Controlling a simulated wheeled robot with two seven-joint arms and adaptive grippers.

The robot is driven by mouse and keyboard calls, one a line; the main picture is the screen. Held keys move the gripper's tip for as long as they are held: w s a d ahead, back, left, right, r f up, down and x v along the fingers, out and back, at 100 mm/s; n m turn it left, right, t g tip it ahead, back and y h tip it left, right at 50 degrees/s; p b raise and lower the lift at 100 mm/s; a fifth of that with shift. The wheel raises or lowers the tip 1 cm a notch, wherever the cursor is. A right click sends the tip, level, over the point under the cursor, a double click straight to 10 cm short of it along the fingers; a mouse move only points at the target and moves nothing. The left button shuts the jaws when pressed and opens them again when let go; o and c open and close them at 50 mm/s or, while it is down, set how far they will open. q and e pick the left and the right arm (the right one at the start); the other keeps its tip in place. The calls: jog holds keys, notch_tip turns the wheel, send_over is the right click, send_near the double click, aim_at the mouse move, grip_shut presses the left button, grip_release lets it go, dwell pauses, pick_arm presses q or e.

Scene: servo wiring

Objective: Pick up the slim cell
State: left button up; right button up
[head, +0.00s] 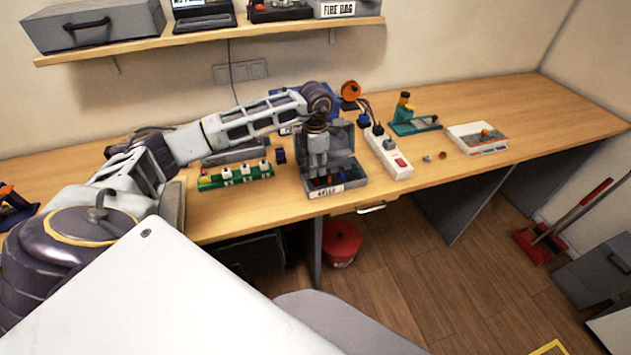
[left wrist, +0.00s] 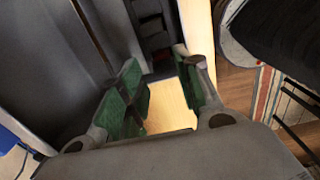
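A grey open case (head: 340,187) with a white label, which looks like "CELLS", stands near the table's front edge, its lid raised at the back. Small dark, red, blue and green items (head: 328,181) lie in it; I cannot tell which is the slim cell. My left gripper (head: 318,168) points down over the case and hides part of its inside. In the left wrist view, its green-padded fingers (left wrist: 160,80) stand apart with nothing held between them. Dark slots of the case (left wrist: 151,25) show beyond the fingertips. My right gripper is not in view.
A green strip with white blocks (head: 236,176) lies left of the case. A white power strip (head: 389,152) lies to its right. The far right tabletop is clear.

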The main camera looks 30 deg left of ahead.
aim_at(316, 181)
pick_arm(q)
jog(key=shift+f, duration=0.1)
jog(key=shift+s+f+p, duration=0.1)
jog(key=shift+f+p, duration=0.4)
jog(key=shift+f, duration=0.4)
jog(key=shift+d+f+p, duration=0.1)
jog(key=shift+f+p, duration=0.3)
jog(key=shift+f, duration=1.15)
jog(key=c, duration=0.6)
